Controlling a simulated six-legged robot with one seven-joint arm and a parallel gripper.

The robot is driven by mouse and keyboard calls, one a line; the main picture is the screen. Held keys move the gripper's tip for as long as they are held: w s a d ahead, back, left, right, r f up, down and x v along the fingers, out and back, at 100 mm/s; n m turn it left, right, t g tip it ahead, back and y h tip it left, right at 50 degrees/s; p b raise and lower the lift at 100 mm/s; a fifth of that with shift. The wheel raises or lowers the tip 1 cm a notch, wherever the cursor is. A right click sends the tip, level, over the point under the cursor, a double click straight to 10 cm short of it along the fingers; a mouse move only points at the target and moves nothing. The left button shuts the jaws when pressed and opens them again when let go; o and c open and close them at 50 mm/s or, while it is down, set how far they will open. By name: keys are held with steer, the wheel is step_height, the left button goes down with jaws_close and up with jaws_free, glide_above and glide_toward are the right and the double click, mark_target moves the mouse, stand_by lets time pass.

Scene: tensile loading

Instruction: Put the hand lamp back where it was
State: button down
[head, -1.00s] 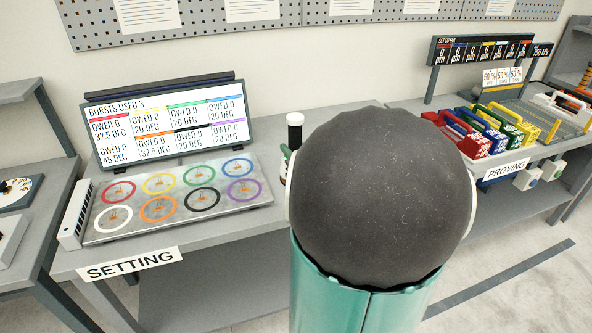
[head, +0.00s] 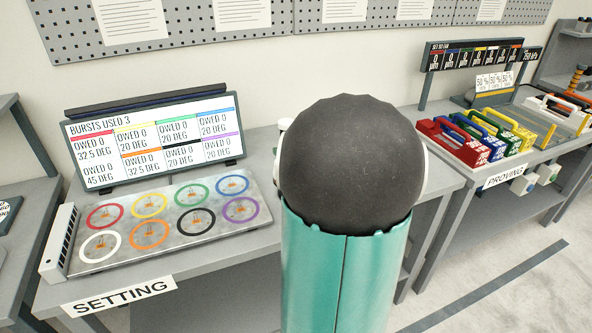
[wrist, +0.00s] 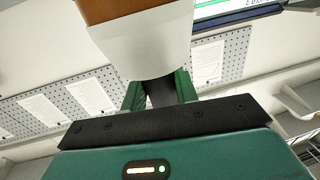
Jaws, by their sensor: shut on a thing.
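My gripper (wrist: 160,92) shows in the wrist view, its green fingers closed around a dark stem. The stem belongs to what looks like the hand lamp (wrist: 148,45), with a wide white body and a brown band at the top edge of the picture. In the head view my own arm hides the gripper and almost all of the lamp. The spot where the lamp stood cannot be told from these frames.
The setting bench (head: 245,252) carries a plate (head: 172,258) with coloured rings and a screen (head: 158,138). The proving bench (head: 530,158) at right holds several coloured handled blocks (head: 462,143). A pegboard (head: 290,14) hangs behind.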

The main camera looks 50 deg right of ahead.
steer(key=shift+w+d+f, duration=0.6)
steer(key=shift+d+f, duration=0.95)
steer(key=shift+f, duration=0.3)
steer(key=shift+w+d+f, duration=0.6)
steer(key=shift+d+f, duration=1)
steer(key=shift+f, duration=0.2)
steer(key=shift+w+d+f, duration=0.6)
steer(key=shift+d+f, duration=0.95)
steer(key=shift+f, duration=0.3)
steer(key=shift+f, duration=0.15)
steer(key=c, duration=1.1)
jaws_free()
steer(key=shift+f, duration=0.1)
steer(key=shift+s+a, duration=0.1)
steer(key=shift+s, duration=0.2)
steer(key=v, duration=1.1)
steer(key=shift+s, duration=0.2)
steer(key=shift+w, duration=0.1)
